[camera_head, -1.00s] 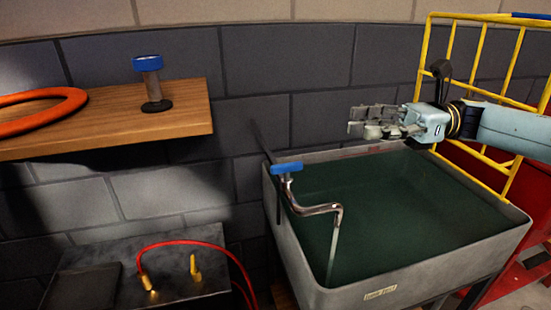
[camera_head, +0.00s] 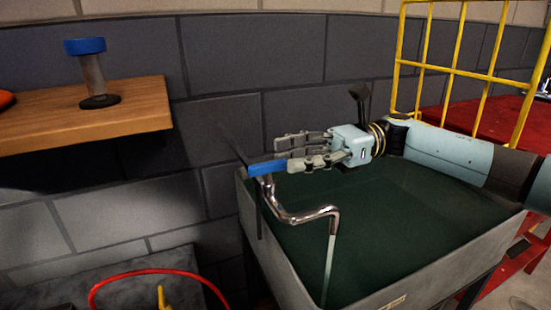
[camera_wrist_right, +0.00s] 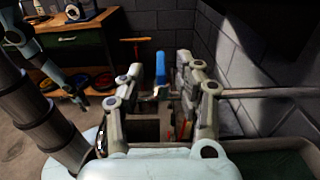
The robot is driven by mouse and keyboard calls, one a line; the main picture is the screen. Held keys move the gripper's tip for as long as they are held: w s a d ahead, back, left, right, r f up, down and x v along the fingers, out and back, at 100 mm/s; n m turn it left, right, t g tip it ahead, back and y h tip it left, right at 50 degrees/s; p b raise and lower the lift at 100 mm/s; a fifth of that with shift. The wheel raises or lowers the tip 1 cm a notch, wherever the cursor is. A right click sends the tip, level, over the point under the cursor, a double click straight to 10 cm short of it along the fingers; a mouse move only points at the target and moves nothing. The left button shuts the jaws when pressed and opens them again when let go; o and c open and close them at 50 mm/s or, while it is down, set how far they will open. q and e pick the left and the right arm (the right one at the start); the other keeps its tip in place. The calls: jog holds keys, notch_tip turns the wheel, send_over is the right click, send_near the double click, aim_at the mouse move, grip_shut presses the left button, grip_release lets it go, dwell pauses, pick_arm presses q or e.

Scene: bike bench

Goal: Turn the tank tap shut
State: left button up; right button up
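The tank tap is a bent chrome pipe (camera_head: 300,216) with a blue bar handle (camera_head: 264,168), at the left rim of the tank (camera_head: 392,290). A thin pale stream runs down from its spout into the dark green water. My right gripper (camera_head: 285,154) is open, its fingers pointing left, with the tips close to the handle's right end. In the right wrist view the blue handle (camera_wrist_right: 160,68) shows ahead, between the open fingers; I cannot tell whether they touch it. What seems to be my left gripper (camera_wrist_right: 78,97) shows small at the left of that view.
A wooden shelf (camera_head: 130,115) with a blue-capped cylinder (camera_head: 94,75) is at the upper left. A red hose (camera_head: 150,273) curves over a bench at the lower left. A yellow wire rack (camera_head: 455,72) stands behind the right arm. A dark brick wall backs the tank.

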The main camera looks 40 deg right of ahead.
aim_at(269, 163)
jog(key=shift+x, duration=2.3)
grip_shut()
